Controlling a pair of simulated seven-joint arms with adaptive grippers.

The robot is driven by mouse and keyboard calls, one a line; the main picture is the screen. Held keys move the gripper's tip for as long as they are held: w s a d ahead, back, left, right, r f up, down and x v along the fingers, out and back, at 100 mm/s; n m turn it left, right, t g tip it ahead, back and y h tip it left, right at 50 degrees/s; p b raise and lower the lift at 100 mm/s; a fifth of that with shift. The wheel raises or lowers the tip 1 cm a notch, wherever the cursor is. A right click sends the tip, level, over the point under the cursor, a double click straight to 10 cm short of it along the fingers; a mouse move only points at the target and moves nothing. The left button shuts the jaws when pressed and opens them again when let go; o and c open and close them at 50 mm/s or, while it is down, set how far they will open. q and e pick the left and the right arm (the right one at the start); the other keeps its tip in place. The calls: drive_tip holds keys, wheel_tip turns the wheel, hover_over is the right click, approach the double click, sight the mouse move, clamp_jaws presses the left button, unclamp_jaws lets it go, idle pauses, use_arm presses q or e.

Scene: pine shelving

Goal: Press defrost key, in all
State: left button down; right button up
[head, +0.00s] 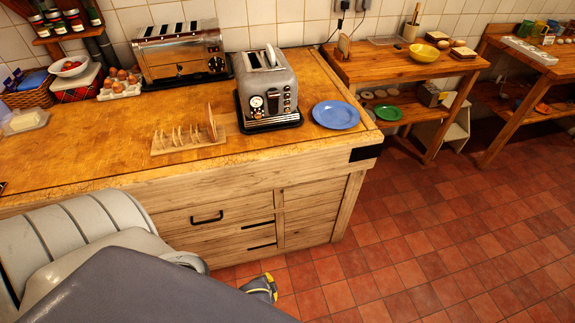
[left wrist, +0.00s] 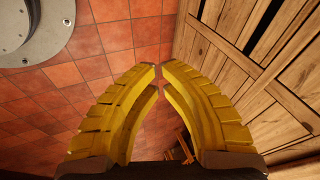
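The grey two-slot toaster (head: 268,88) stands on the wooden counter near its right end. Its front has a round dial and a column of small keys (head: 287,98); their labels are too small to read, so I cannot tell which is defrost. My left gripper (head: 268,286) is low in front of the counter, over the floor, well below and apart from the toaster, partly hidden by my arm. In the left wrist view its yellow fingers (left wrist: 160,74) come together at the tips with nothing between them. My right gripper is not in view.
A larger chrome toaster (head: 181,52) stands behind to the left. A toast rack (head: 187,140) sits left of the grey toaster, and a blue plate (head: 336,115) to its right. The counter's front left is mostly clear. The tiled floor (head: 400,250) at right is open.

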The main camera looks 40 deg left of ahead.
sight(287, 104)
use_arm(q)
drive_tip(key=w+a+r+t+y, duration=0.1)
drive_tip(key=w+a+r, duration=0.15)
drive_tip(key=r, duration=0.55)
drive_tip(key=w+a+r+t, duration=0.1)
drive_tip(key=w+r+t, duration=0.1)
drive_tip(key=w+r, duration=0.35)
drive_tip(key=w+a+r+t+y, duration=0.1)
drive_tip(key=r, duration=0.8)
drive_tip(key=w+a+r+t, duration=0.1)
drive_tip(key=w+r+t, duration=0.2)
drive_tip(key=w+r, duration=0.5)
drive_tip(key=w+a+r+n+t, duration=0.1)
drive_tip(key=w+a+r+t, duration=0.1)
drive_tip(key=w+r, duration=0.6)
drive_tip(key=w+a+r+n+t, duration=0.1)
drive_tip(key=w+r+t, duration=0.3)
drive_tip(key=w+r, duration=0.3)
drive_tip(key=shift+w+a+r+t, duration=0.3)
drive_tip(key=shift+w+a+r, duration=0.1)
drive_tip(key=shift+w, duration=0.1)
drive_tip(key=shift+w+r, duration=0.35)
drive_tip(key=shift+r, duration=0.15)
drive_tip(key=shift+y, duration=0.3)
drive_tip(key=w+a, duration=0.5)
drive_tip(key=a, duration=0.1)
drive_tip(key=shift+w+a, duration=0.3)
drive_tip(key=shift+w, duration=0.05)
